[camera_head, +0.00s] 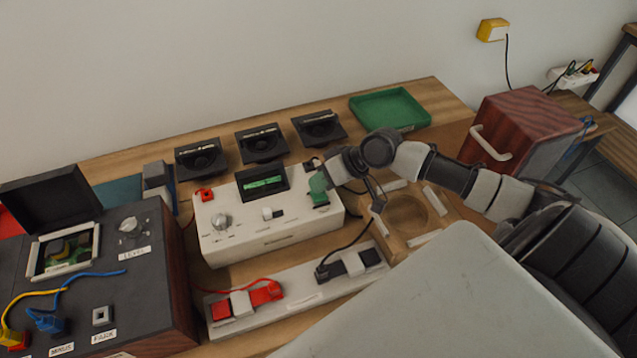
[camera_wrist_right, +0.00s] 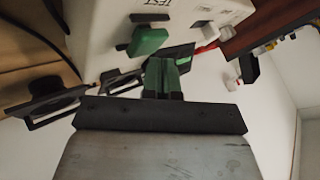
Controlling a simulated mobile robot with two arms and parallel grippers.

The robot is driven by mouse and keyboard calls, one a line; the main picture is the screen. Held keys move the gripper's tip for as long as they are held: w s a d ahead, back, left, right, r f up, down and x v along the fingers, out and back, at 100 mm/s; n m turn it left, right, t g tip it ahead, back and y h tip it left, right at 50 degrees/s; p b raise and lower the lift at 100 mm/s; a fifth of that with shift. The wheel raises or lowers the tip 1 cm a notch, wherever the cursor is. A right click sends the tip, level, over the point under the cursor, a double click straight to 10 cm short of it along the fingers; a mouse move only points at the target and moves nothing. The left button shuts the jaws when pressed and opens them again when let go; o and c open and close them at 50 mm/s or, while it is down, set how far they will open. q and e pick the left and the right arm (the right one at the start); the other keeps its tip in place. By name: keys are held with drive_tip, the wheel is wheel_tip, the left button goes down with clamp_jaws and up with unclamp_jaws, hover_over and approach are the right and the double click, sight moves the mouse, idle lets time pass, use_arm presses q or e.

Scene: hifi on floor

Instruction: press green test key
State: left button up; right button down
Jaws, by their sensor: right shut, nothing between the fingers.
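The white tester box (camera_head: 275,235) stands on the wooden bench, with a dark display, a round knob and a small white switch on top. The green test key (camera_head: 320,199) is at its right end. In the right wrist view the green key (camera_wrist_right: 149,41) sits beside the printed word TEST. My right gripper (camera_head: 317,183) is shut and empty, with greenish fingertips right by the key. In the right wrist view the fingertips (camera_wrist_right: 164,64) appear just short of the key; I cannot tell whether they touch it. My left gripper is out of view.
Several black meters (camera_head: 261,143) stand behind the box, with a green tray (camera_head: 390,109) at the back right. A white strip with red and black plugs (camera_head: 262,293) lies in front. A dark console (camera_head: 110,265) is at left, a wooden cabinet (camera_head: 520,128) at right.

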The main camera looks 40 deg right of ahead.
drive_tip(key=shift+f, duration=0.55)
idle(0.6)
drive_tip(key=shift+r+p, duration=0.95)
drive_tip(key=shift+r, duration=0.05)
wheel_tip(320, 180, up, 5)
drive_tip(key=p, duration=0.5)
drive_tip(key=shift+r, duration=0.15)
